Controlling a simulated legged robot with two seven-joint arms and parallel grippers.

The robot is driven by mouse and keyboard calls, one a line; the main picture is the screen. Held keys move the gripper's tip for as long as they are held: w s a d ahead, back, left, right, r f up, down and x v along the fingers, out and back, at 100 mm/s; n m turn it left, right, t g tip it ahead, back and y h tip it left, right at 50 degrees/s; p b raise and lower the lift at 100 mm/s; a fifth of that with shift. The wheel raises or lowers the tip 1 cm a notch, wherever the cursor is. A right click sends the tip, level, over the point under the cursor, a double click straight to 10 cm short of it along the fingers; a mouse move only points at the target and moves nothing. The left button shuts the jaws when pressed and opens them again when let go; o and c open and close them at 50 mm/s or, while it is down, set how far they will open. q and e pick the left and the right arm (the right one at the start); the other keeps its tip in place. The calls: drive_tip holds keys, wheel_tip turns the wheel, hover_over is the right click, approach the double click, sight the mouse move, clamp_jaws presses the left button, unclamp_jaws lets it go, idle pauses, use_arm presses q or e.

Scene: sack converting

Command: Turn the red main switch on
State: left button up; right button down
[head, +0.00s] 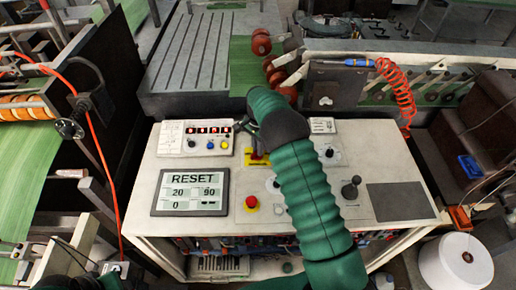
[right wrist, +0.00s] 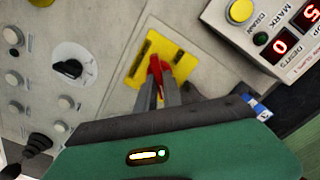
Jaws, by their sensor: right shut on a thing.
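The red main switch (right wrist: 155,72) sits on a yellow plate (right wrist: 181,59) in the right wrist view. My right gripper (right wrist: 163,88) is shut on the switch's red handle, with a grey finger on each side. In the head view, the yellow plate (head: 250,160) shows near the top middle of the white console (head: 150,228). My green right arm reaches over the console from the bottom and partly hides the switch and the right gripper (head: 257,149). I cannot make out my left gripper in the head view.
A RESET display (head: 190,192), a red push button (head: 251,202) and a black joystick (head: 350,188) are on the console. A box with red digits (head: 195,138) stands left of the switch, close to the gripper. A white spool (head: 455,262) is at the lower right.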

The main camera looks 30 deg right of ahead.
drive_tip(key=shift+w+d+r, duration=0.1)
drive_tip(key=shift+w+r, duration=0.15)
drive_tip(key=shift+r, duration=0.05)
drive_tip(key=c, duration=1.5)
unclamp_jaws()
drive_tip(key=shift+f, duration=0.1)
drive_tip(key=shift+s+f, duration=0.1)
wheel_tip(320, 180, up, 17)
drive_tip(key=shift+f+b, duration=0.1)
drive_tip(key=shift+b, duration=0.9)
